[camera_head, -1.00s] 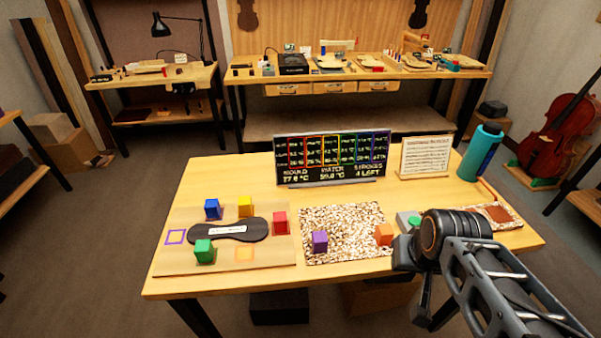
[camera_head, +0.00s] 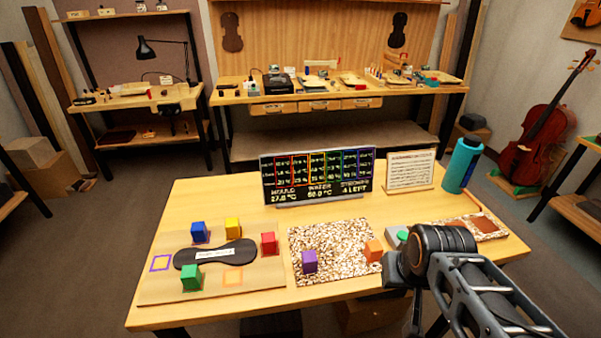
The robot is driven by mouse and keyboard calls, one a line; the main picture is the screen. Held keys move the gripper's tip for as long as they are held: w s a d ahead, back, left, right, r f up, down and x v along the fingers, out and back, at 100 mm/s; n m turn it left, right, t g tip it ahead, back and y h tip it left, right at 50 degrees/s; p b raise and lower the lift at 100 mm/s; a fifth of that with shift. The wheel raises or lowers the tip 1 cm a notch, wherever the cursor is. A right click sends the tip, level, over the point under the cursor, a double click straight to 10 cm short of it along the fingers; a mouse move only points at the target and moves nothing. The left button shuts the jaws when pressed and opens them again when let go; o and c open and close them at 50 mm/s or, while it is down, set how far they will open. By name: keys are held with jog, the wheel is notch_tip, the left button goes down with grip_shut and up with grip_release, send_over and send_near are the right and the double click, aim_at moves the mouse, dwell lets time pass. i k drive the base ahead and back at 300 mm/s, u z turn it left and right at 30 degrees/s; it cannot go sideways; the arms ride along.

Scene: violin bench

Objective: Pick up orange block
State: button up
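The orange block (camera_head: 373,250) sits on the right part of the speckled mat (camera_head: 330,268), near its right edge. My gripper (camera_head: 398,275) is in the lower right of the view, just right of and in front of the orange block. A gap seems to show between them. The fingers are mostly hidden or too small to tell whether they are open or shut. A purple block (camera_head: 309,261) is on the left part of the same mat.
A wooden board (camera_head: 160,288) at left holds green (camera_head: 191,277), blue (camera_head: 198,232), yellow (camera_head: 232,227) and red (camera_head: 268,242) blocks around a dark template (camera_head: 230,254). A display (camera_head: 318,177), a music stand card (camera_head: 410,170) and a teal bottle (camera_head: 462,165) stand behind.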

aim_at(373, 252)
jog(key=u, duration=0.05)
jog(key=k, duration=0.5)
jog(key=u, duration=1.35)
jog(key=i, duration=0.85)
jog(key=z, duration=1.7)
